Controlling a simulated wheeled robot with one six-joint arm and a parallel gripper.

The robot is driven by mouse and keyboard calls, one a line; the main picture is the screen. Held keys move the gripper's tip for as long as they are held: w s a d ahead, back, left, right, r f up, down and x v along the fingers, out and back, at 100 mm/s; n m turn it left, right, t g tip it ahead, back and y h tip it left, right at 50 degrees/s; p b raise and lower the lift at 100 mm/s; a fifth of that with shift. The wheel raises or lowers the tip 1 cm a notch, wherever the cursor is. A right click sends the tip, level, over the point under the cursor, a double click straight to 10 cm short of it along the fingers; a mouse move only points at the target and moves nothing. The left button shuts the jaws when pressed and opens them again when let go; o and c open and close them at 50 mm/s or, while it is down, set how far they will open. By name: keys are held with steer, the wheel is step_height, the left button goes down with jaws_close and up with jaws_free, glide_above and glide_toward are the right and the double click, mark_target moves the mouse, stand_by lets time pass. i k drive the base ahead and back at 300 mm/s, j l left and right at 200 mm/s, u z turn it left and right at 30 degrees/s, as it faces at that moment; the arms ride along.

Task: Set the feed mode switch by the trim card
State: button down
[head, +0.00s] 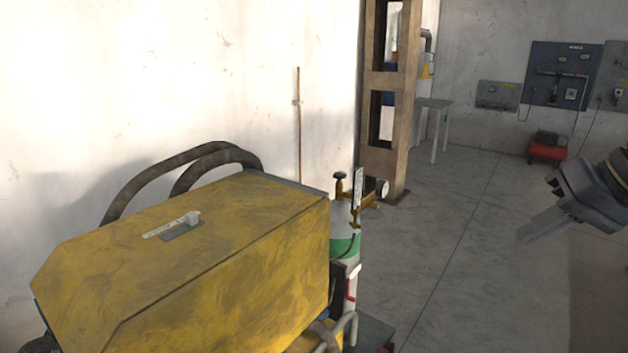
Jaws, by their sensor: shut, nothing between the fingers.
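A yellow box-shaped machine (200,265) fills the lower left of the head view. On its sloping top is a small pale switch knob (193,218) on a dark grey plate (180,232). A white strip with small marks (165,228) lies along the plate's upper edge, its marks too small to read. I cannot tell whether this knob is the feed mode switch. I cannot make out a trim card. My gripper (530,233) is at the right edge, shut and empty, pointing down-left, well away from the machine.
A gas cylinder (345,245) with a gauge and valve stands just behind the machine's right end. Dark hoses (165,172) arch behind it. A brown steel post (387,125), a small table (433,105), wall panels (562,75) and a red compressor (547,150) are farther back. The middle floor is clear.

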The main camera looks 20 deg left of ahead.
mark_target(191, 218)
steer(key=i+j+u, duration=0.15)
steer(key=i+u, duration=0.2)
steer(key=u, duration=0.15)
steer(key=i+u, duration=0.45)
steer(key=i+l+u, duration=0.1)
steer(key=i+u, duration=0.2)
steer(key=u, duration=0.2)
steer(key=i+u, duration=0.1)
steer(key=u, duration=0.45)
